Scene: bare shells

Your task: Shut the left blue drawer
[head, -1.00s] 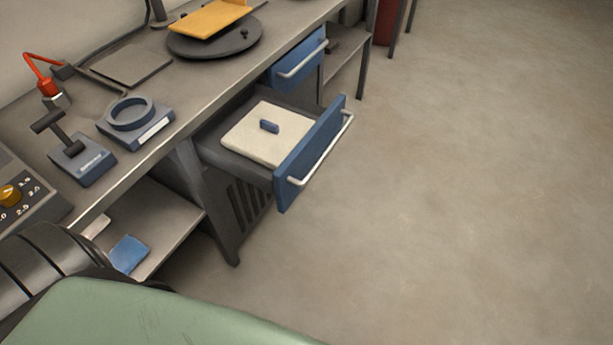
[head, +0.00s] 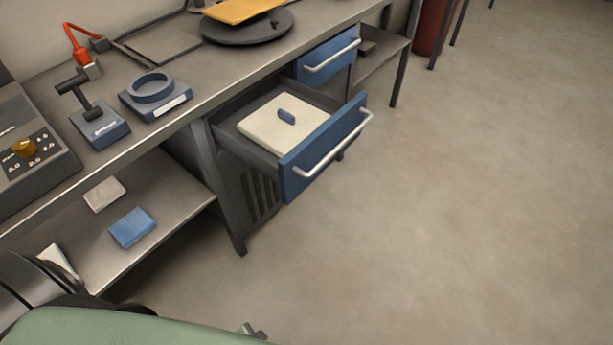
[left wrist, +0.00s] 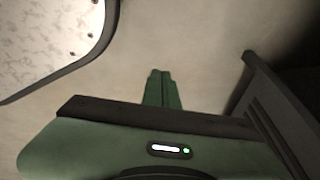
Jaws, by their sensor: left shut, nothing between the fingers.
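The left blue drawer (head: 285,175) is pulled out from under the workbench in the head view. A cream square lid or block (head: 262,128) with a small blue knob lies in it. Its blue front carries a pale bar handle (head: 335,145). My left gripper (left wrist: 162,74) is shut and empty in the left wrist view, over bare floor. In the head view, its green housing and a small tip (head: 254,330) show at the bottom edge, in front of and below the drawer, clear of it. My right gripper is not in view.
A second blue drawer (head: 330,56) lies further right, looking shut or nearly so. A dark bench leg (head: 224,185) and a low shelf (head: 170,205) with a blue block (head: 132,228) stand left of the open drawer. The floor (head: 470,190) to the right is clear.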

